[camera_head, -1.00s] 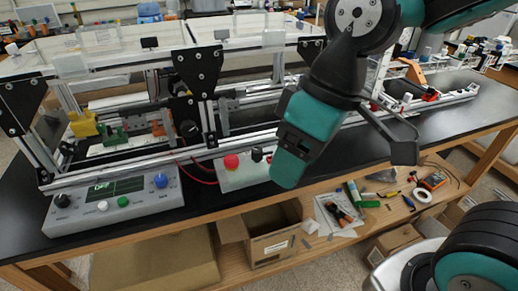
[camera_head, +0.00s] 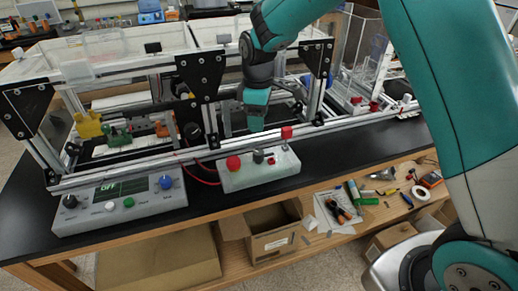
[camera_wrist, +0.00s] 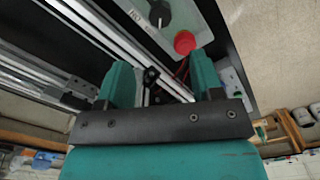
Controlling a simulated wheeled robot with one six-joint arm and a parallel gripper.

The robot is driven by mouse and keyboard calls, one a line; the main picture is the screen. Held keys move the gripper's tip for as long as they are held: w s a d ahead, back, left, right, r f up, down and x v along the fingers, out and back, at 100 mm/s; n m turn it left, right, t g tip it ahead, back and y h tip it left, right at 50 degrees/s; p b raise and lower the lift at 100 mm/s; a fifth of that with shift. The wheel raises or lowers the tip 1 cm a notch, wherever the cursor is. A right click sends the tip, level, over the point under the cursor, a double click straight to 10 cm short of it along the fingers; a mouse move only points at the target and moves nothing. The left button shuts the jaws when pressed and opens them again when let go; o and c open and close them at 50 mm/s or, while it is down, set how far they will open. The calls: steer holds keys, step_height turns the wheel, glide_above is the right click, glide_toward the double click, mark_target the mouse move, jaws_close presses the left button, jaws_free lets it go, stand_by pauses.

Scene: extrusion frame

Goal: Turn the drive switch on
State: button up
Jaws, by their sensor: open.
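A pale switch box (camera_head: 262,174) sits on the black bench top in front of the extrusion frame.
A control panel (camera_head: 120,206) with a display reading OFF and several knobs stands left of the switch box. The aluminium frame rail (camera_head: 225,148) runs close behind the box. Red cables (camera_head: 198,172) hang beside it.

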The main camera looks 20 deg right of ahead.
mark_target(258, 152)
step_height(258, 152, down, 12)
steer(key=p, duration=0.2)
steer(key=shift+p, duration=0.4)
steer(key=shift+c, duration=0.3)
